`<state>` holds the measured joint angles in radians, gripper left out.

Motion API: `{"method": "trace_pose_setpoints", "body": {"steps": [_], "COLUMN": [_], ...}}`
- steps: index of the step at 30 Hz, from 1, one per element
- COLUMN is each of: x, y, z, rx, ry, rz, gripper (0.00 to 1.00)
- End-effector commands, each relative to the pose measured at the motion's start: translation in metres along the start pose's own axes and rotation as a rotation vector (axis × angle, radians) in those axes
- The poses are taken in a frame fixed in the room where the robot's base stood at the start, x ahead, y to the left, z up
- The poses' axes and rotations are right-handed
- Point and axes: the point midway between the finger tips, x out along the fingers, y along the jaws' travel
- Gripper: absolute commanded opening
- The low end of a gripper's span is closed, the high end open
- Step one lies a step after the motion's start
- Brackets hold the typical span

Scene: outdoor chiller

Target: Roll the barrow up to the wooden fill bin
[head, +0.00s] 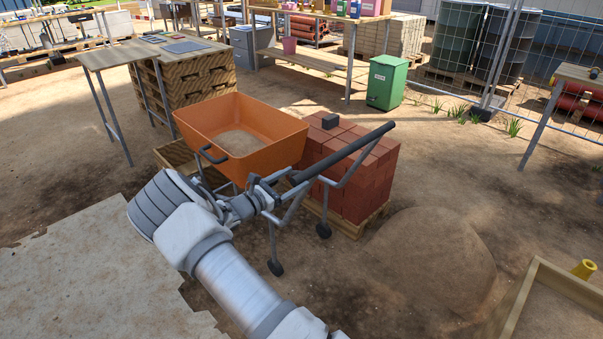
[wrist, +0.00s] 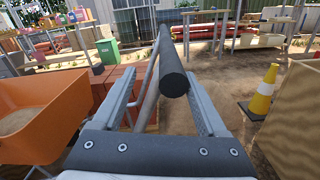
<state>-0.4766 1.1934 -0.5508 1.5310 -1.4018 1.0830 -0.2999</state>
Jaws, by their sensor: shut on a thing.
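The barrow (head: 263,149) has an orange tray with sandy material inside, grey tube legs and dark handle grips; its tray also shows at the left of the wrist view (wrist: 40,112). My gripper (head: 270,190) is at the barrow's handle. In the wrist view, the dark round handle grip (wrist: 173,82) lies between my gripper's fingers, which are shut on it. The wooden fill bin (head: 545,290) is cut off at the lower right of the head view. A wooden-sided box, seemingly that bin (wrist: 290,112), shows at the right of the wrist view.
A red brick stack (head: 370,185) on a pallet stands close behind the barrow. A low dirt mound (head: 428,258) lies between it and the bin. A concrete slab (head: 90,275) is at the lower left. A traffic cone (wrist: 263,93) stands beside the box.

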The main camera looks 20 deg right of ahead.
Motion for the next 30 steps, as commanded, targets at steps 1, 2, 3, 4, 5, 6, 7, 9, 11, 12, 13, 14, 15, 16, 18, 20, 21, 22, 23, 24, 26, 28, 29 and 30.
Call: {"method": "trace_pose_setpoints", "body": {"steps": [1, 2, 3, 4, 5, 6, 7, 9, 11, 12, 13, 14, 15, 16, 18, 20, 21, 22, 23, 24, 26, 28, 29, 30], "x": [-0.017, -0.025, -0.035, -0.042, -0.05, -0.059, -0.067, -0.082, -0.094, -0.101, -0.106, -0.111, -0.116, -0.119, -0.125, -0.128, -0.129, -0.13, -0.13, -0.13, -0.13, -0.13, -0.13, -0.13], "y": [0.004, 0.004, 0.004, 0.004, 0.004, 0.004, 0.004, 0.003, 0.003, 0.003, 0.002, 0.002, 0.002, 0.002, 0.002, 0.001, 0.001, 0.001, 0.001, 0.001, 0.001, 0.001, 0.001, 0.001], "z": [0.002, 0.002, 0.002, 0.002, 0.002, 0.002, 0.002, 0.002, 0.002, 0.002, 0.002, 0.001, 0.001, 0.001, 0.001, 0.001, 0.001, 0.001, 0.001, 0.001, 0.0, 0.0, 0.0, 0.0], "rx": [0.001, 0.001, 0.001, 0.001, 0.001, 0.002, 0.002, 0.002, 0.003, 0.002, 0.002, 0.003, 0.003, 0.002, 0.002, 0.002, 0.002, 0.002, 0.002, 0.002, 0.002, 0.002, 0.002, 0.002], "ry": [0.005, 0.005, 0.005, 0.005, 0.005, 0.004, 0.006, 0.004, 0.004, 0.003, 0.003, 0.004, 0.003, 0.002, 0.002, 0.002, 0.002, 0.002, 0.002, 0.001, 0.001, 0.001, 0.001, 0.001], "rz": [0.01, 0.01, 0.01, 0.01, 0.011, 0.01, 0.01, 0.009, 0.008, 0.007, 0.007, 0.006, 0.005, 0.005, 0.004, 0.003, 0.003, 0.002, 0.002, 0.002, 0.002, 0.002, 0.002, 0.002], "gripper": [0.69, 0.69, 0.69, 0.69, 0.69, 0.69, 0.69, 0.69, 0.69, 0.69, 0.69, 0.69, 0.69, 0.69, 0.69, 0.69, 0.69, 0.69, 0.69, 0.69, 0.69, 0.69, 0.69, 0.69]}}
